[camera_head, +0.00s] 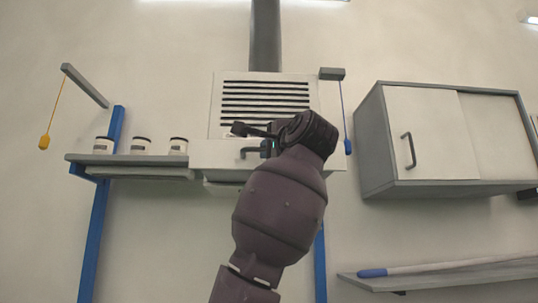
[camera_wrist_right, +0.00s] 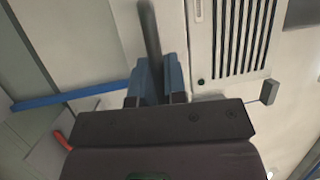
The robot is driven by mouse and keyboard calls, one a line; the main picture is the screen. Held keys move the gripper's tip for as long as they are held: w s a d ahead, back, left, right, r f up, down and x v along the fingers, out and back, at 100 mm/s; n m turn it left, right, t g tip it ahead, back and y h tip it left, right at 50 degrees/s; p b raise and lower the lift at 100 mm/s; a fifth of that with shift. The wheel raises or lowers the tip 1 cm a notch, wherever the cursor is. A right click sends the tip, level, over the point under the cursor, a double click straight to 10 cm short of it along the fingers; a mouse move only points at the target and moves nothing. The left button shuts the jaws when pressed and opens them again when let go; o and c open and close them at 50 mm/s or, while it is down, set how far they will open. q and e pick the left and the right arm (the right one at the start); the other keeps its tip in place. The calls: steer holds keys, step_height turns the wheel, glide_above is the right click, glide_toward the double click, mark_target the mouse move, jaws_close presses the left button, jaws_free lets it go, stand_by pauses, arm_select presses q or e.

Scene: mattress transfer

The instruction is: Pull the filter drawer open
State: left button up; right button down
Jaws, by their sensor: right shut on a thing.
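The filter drawer (camera_head: 215,154) is a pale, wide front below a slatted vent panel (camera_head: 265,102) on the wall. Its dark handle (camera_head: 248,150) shows at the middle of the front, partly hidden by my right gripper (camera_head: 266,148). In the right wrist view, the two blue-grey fingers of my right gripper (camera_wrist_right: 160,82) are closed around the dark bar of the handle (camera_wrist_right: 150,35). How far the drawer stands out from its housing cannot be told from these views. My left gripper is in neither view.
A shelf (camera_head: 85,159) with several small jars (camera_head: 141,146) adjoins the drawer's left side. A grey wall cabinet (camera_head: 376,150) hangs to the right. A blue pull cord (camera_head: 347,146) hangs close to my right wrist. A lower shelf (camera_head: 400,284) holds a long rod.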

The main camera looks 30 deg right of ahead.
steer(key=c, duration=1.2)
jaws_free()
steer(key=shift+s, duration=0.25)
steer(key=b+v, duration=0.1)
steer(key=v, duration=0.9)
steer(key=shift+s+b, duration=0.2)
steer(key=shift+b, duration=0.15)
